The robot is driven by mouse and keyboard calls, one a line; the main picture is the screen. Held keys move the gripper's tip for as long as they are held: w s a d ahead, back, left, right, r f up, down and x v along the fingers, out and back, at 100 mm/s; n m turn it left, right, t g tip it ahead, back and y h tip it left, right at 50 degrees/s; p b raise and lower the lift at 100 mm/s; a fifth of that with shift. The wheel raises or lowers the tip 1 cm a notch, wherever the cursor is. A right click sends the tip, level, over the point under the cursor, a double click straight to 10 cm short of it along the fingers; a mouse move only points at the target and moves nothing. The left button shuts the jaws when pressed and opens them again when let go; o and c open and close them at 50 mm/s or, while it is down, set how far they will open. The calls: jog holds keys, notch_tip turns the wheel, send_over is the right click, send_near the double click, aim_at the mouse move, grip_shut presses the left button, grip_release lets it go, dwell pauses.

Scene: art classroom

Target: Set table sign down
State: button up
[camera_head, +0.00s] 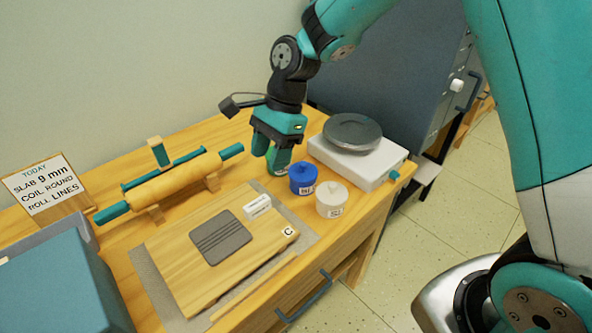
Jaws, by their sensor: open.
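A small white block with a printed label (257,206) sits on the wooden board; I cannot tell which of the two is the table sign. My gripper (272,163) is open and points down near the table's back, behind the blue jar. It is far to the right of the tilted sign. A small greenish thing shows at its fingertips, partly hidden, and I cannot tell what it is.
A rolling pin (172,185) lies on a rack. A blue jar (303,180), a white jar (331,200) and a scale (350,164) stand at the right. The board (175,262) holds a grey ribbed slab (220,238). A teal-grey box (60,290) fills the front left.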

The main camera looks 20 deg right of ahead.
jog(key=s+d+r+n, duration=0.1)
jog(key=s+r+n, duration=0.3)
jog(key=s+n, duration=0.3)
jog(key=s+d+r+n+t, duration=0.1)
jog(key=s+r+n, duration=0.3)
jog(key=s+n, duration=0.2)
jog(key=s+d+r+n, duration=0.1)
jog(key=s+r+n, duration=0.3)
jog(key=s+n, duration=0.3)
jog(key=s, duration=0.2)
jog(key=shift+s+d+n+t, duration=0.25)
jog(key=shift+s+n+t, duration=0.05)
jog(key=shift+t, duration=0.1)
jog(key=shift+c, duration=0.5)
jog(key=shift+a, duration=0.1)
